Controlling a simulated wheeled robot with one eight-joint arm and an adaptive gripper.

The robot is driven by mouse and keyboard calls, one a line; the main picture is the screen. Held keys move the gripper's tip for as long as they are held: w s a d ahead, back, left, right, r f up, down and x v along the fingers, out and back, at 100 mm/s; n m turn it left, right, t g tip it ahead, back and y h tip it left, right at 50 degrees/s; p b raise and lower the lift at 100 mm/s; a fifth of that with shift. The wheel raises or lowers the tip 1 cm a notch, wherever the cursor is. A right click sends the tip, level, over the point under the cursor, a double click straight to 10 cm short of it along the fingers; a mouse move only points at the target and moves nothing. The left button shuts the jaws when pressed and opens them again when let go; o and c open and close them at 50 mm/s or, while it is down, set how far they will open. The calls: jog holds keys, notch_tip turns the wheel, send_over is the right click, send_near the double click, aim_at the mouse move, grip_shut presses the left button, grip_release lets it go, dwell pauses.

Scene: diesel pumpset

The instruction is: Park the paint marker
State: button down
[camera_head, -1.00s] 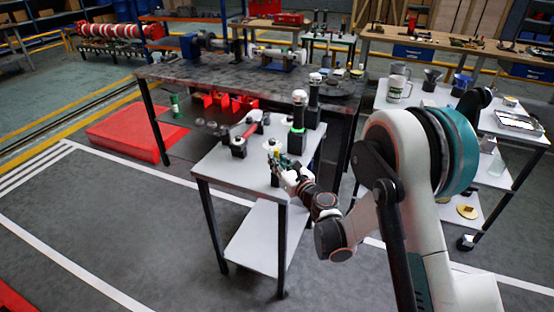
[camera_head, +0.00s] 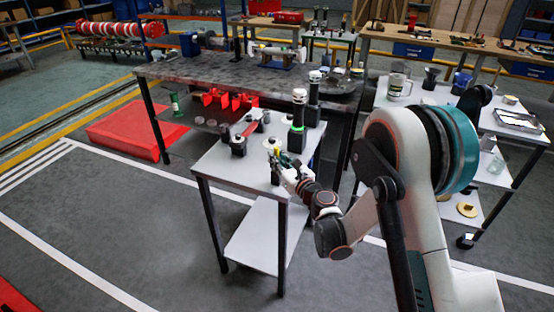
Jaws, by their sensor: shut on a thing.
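My gripper (camera_head: 277,160) is over the front right part of a small light-grey side table (camera_head: 222,168). It is shut on a small thin thing, apparently the paint marker, which is mostly hidden by the fingers at this size. A small dark block (camera_head: 275,179) stands on the tabletop just under the gripper. I cannot tell whether the held thing touches it or is inside it.
A black stand with a green ring (camera_head: 297,140) stands just behind my gripper. A red-handled tool (camera_head: 250,130) rests on a dark holder (camera_head: 238,147) to the left. The dark workbench (camera_head: 200,73) is behind. The table's front left is clear.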

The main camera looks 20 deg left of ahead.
aim_at(277, 148)
jog(key=shift+f, duration=0.95)
jog(key=c, duration=1.5)
grip_release()
notch_tip(277, 148, up, 10)
jog(key=shift+f, duration=0.1)
